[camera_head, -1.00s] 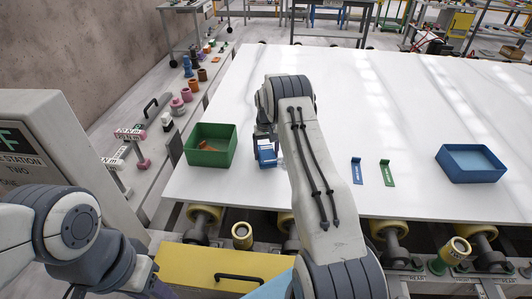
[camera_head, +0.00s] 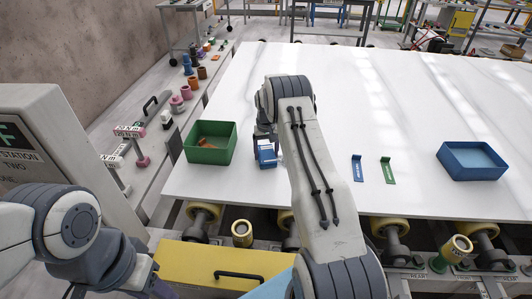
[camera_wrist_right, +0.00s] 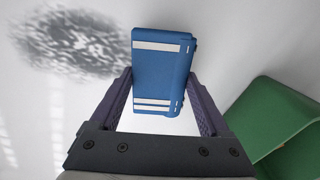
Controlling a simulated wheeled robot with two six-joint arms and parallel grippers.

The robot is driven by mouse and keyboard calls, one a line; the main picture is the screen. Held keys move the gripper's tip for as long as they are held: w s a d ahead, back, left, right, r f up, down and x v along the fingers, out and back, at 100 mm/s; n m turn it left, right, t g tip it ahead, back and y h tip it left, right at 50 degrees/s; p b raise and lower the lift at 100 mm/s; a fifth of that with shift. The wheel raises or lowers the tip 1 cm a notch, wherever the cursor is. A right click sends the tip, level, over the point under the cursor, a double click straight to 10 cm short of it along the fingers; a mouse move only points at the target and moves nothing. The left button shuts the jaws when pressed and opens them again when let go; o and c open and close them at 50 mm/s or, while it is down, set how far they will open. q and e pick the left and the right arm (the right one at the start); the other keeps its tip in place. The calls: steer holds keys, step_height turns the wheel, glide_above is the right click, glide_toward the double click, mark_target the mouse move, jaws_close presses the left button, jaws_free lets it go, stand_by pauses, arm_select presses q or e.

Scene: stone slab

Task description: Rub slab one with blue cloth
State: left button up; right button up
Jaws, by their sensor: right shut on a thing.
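The white slab (camera_head: 400,110) fills most of the head view. My right gripper (camera_wrist_right: 160,95) is shut on a blue cloth (camera_wrist_right: 160,62), a neat block with white stripes. The cloth also shows in the head view (camera_head: 267,157), low at the slab's near left part, just right of a green bin. I cannot tell whether it touches the slab. A speckled grey patch (camera_wrist_right: 78,42) lies on the white surface left of the cloth in the wrist view; my arm may hide it in the head view. My left arm is at lower left, its fingertips out of sight.
The green bin (camera_head: 231,147) holds something orange-brown and stands close to the cloth. A blue bin (camera_head: 441,160) stands at the right. Rollers line the near edge; the slab's far part is clear.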

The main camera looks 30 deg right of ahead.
steer(key=shift+f, duration=0.3)
steer(key=shift+s+d+r, duration=0.1)
steer(key=shift+s+d, duration=0.4)
steer(key=shift+d, duration=0.15)
steer(key=shift+s+d+r, duration=0.1)
steer(key=shift+s+d, duration=0.35)
steer(key=shift+d, duration=0.2)
steer(key=shift+s+d+f, duration=0.15)
steer(key=shift+s+d, duration=0.45)
steer(key=shift+d, duration=0.2)
steer(key=shift+s+d+f, duration=0.1)
steer(key=shift+s+d, duration=0.5)
steer(key=shift+d, duration=0.15)
